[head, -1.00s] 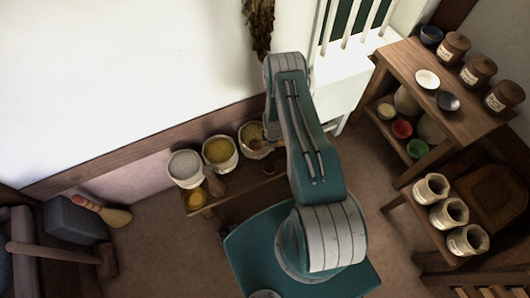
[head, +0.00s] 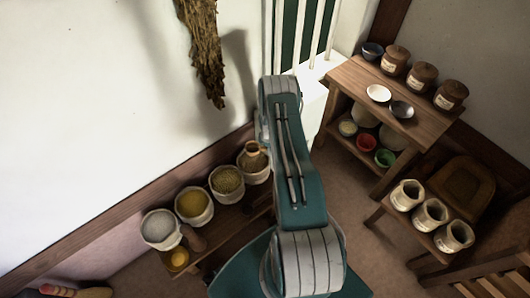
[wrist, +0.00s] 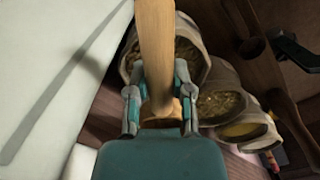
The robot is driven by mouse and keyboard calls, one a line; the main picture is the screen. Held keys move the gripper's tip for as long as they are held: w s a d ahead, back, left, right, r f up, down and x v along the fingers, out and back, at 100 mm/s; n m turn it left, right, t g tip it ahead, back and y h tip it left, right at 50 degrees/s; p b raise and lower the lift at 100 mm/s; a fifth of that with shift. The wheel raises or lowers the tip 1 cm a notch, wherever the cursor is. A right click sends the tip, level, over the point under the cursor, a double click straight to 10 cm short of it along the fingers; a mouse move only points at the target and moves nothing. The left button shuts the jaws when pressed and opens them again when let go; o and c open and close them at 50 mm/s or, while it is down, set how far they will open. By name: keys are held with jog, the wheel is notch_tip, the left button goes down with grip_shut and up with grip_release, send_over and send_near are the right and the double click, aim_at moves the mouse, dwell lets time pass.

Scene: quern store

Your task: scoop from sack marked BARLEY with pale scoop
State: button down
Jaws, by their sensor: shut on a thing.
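My gripper (wrist: 160,108) is shut on the handle of the pale wooden scoop (wrist: 155,45), which runs up out of the wrist view. In the head view the scoop's pale end (head: 255,148) shows just left of my arm, over the far-right sack (head: 264,177). I cannot tell whether it touches the brown grain. The same sack shows in the wrist view (wrist: 207,68), beside the scoop. Left of it stand a greenish-yellow grain sack (head: 228,199), a yellow one (head: 194,222) and a white-filled one (head: 160,244). No sack marking is readable. My arm hides the gripper in the head view.
The sacks stand along the wall on a low wooden bench (head: 232,228). Dried stalks (head: 205,55) hang on the wall.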

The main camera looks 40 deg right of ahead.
jog(key=shift+h, duration=0.3)
jog(key=shift+h, duration=0.5)
jog(key=shift+a+r+h, duration=0.1)
jog(key=shift+r+h, duration=0.05)
jog(key=shift+h, duration=0.85)
